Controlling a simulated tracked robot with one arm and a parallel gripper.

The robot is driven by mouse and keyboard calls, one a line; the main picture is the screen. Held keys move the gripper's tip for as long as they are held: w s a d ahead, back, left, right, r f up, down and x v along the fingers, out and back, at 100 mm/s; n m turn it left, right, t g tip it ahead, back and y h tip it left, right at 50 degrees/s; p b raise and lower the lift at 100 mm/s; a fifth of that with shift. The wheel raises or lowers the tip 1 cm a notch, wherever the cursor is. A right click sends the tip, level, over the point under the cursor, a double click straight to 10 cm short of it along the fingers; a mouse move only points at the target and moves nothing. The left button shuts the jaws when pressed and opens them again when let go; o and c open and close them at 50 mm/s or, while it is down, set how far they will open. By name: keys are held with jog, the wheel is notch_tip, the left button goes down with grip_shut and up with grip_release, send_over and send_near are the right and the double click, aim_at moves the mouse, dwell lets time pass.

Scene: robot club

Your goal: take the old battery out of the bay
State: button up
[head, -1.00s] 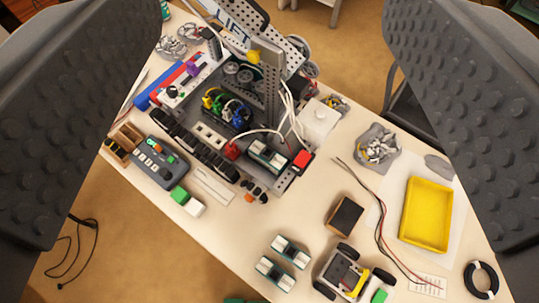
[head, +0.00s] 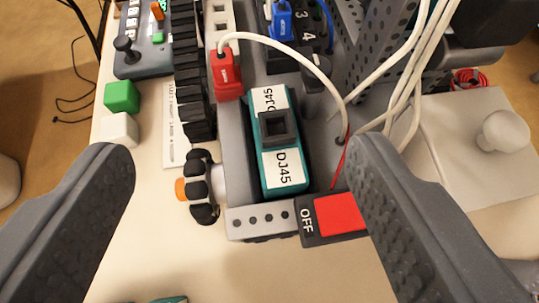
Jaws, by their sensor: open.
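The old battery (head: 286,170) is teal with a white label reading DJ45 and a dark square grip on top. It sits in the bay of the robot chassis (head: 236,150), in the middle of the head view. My gripper (head: 240,185) is open, with one finger on each side of the picture and the battery between them in view. The fingers appear apart from the battery. A red plug (head: 227,75) on a white cable sits at the chassis wall just left of the battery's far end.
A red switch (head: 340,213) marked OFF is at the bay's near right corner. White cables (head: 405,85) hang at the right by a perforated upright. A black wheel (head: 201,187) stands left of the bay. Green (head: 122,97) and white (head: 118,130) blocks lie on the table. A lidded white box (head: 470,150) stands right.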

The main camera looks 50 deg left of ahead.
jog(key=n+y+b, duration=0.2)
send_near(278, 141)
jog(key=s+d, duration=0.1)
jog(key=shift+t, duration=0.3)
jog(key=b+x, duration=0.1)
jog(key=x, duration=1.2)
jog(key=shift+a+r, duration=0.1)
jog(key=shift+c, duration=0.4)
grip_shut()
